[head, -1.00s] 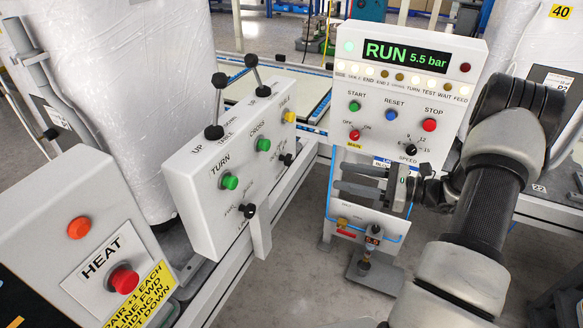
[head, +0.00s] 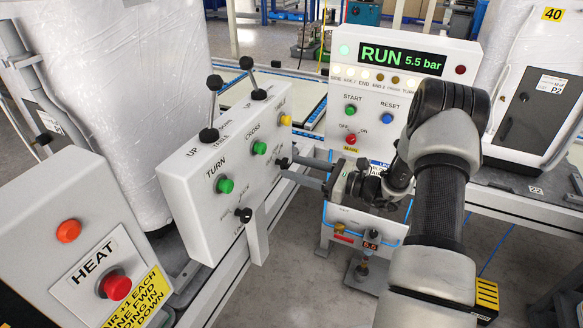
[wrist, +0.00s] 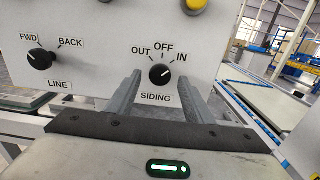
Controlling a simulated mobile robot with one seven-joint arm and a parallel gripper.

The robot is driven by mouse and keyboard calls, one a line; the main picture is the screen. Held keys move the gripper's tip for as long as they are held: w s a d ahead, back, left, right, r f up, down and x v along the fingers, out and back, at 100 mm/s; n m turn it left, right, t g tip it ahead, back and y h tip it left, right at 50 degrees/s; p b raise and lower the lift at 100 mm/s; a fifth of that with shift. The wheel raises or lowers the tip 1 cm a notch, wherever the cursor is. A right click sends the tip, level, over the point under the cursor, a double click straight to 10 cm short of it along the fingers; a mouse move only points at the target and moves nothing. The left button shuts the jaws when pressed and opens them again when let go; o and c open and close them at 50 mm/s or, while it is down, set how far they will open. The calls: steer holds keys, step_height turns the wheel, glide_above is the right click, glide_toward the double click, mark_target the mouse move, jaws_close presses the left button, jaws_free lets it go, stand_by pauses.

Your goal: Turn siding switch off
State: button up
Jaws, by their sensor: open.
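The siding switch (wrist: 159,74) is a round black knob on the light grey panel (wrist: 95,75), with OUT, OFF and IN labels above it. Its white mark seems to point up and right, towards IN. In the head view the siding switch (head: 284,163) sits near the right edge of the panel. My gripper (head: 286,169) is open, with its fingertips at the knob. In the wrist view the two fingers lie left and right of the knob. I cannot tell whether they touch it.
The black LINE knob (wrist: 40,60) is left of the siding switch. Green buttons, a yellow button (head: 285,119) and two levers (head: 209,134) are on the same box. The RUN control box (head: 400,70) stands behind my arm. The HEAT button (head: 115,286) is at lower left.

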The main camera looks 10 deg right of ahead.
steer(key=shift+x, duration=1.1)
steer(key=c, duration=1)
